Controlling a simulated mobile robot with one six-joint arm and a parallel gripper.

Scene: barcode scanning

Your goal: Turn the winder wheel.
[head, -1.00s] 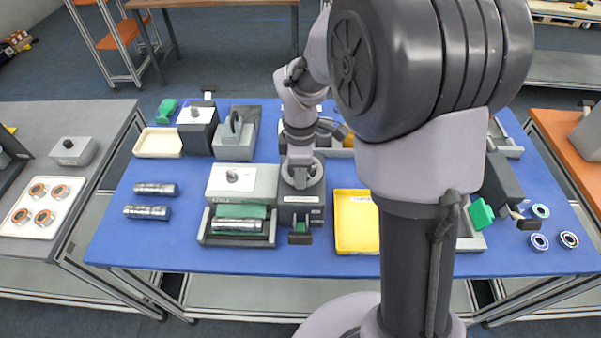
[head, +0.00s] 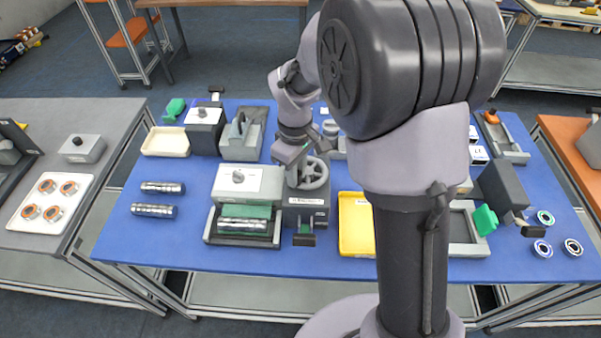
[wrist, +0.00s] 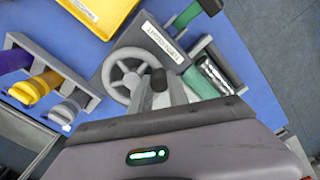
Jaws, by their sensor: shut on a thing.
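The grey spoked winder wheel (head: 315,173) sits on top of a dark grey box (head: 306,202) near the front middle of the blue table. In the wrist view the wheel (wrist: 124,74) lies left of and partly behind my fingers. My gripper (head: 291,180) is at the left side of the wheel in the head view. In the wrist view my gripper (wrist: 158,88) is shut around a dark, round-topped handle (wrist: 157,77) at the wheel's rim. The fingers hide the handle's lower part and some of the rim.
A grey unit with a green-lined tray holding a metal roll (head: 245,228) stands close on the left. A yellow tray (head: 357,242) is close on the right. Two metal cylinders (head: 155,211) lie farther left. My arm hides part of the table's right side.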

